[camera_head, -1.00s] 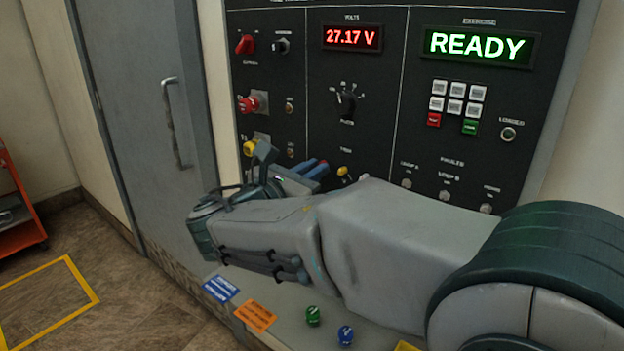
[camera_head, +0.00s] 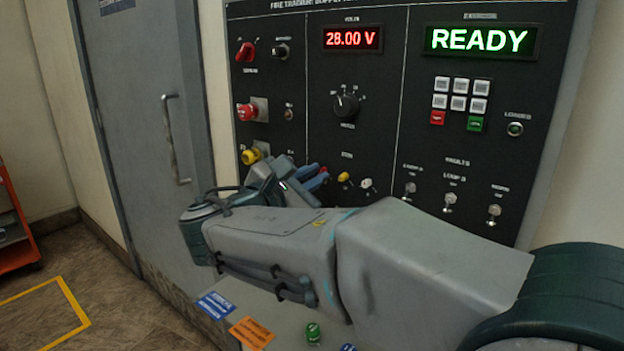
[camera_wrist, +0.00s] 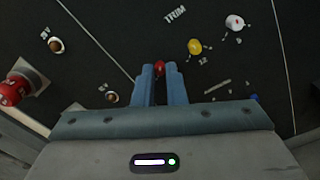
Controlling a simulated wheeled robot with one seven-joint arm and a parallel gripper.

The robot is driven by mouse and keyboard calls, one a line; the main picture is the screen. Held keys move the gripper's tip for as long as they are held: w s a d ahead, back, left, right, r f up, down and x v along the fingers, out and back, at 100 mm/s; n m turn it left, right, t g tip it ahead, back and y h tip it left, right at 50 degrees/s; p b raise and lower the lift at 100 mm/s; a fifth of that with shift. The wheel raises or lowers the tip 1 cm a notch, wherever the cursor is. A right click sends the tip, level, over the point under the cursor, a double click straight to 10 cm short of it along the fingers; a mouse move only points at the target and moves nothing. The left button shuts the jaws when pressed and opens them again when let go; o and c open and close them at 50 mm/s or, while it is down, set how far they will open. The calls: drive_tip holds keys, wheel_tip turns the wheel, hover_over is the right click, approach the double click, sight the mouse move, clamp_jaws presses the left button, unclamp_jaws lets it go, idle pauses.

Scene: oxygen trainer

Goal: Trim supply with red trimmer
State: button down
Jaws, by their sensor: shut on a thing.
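The red trimmer (camera_wrist: 160,67) is a small red knob under the TRIM label on the black panel. In the wrist view my gripper (camera_wrist: 160,74) has its two blue fingers close together with the red trimmer between their tips, shut on it. In the head view my gripper (camera_head: 316,178) reaches the panel's lower middle, and the trimmer is mostly hidden by the fingers. The yellow trimmer (camera_head: 343,177) and white trimmer (camera_head: 366,184) sit to its right; the yellow one also shows in the wrist view (camera_wrist: 194,46). The red volts display (camera_head: 352,38) reads 28.00 V.
A green READY display (camera_head: 478,41) and a keypad (camera_head: 460,94) are at the upper right. A red knob (camera_head: 247,112) and yellow knob (camera_head: 251,156) stick out on the left. Several toggle switches line the lower right. A green knob (camera_head: 312,332) lies on the ledge below my arm.

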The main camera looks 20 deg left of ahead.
drive_tip(key=c, duration=1.5)
unclamp_jaws()
drive_tip(key=v, duration=1.3)
drive_tip(key=shift+s+a, duration=0.15)
drive_tip(key=shift+s, duration=0.25)
drive_tip(key=shift+s, duration=0.1)
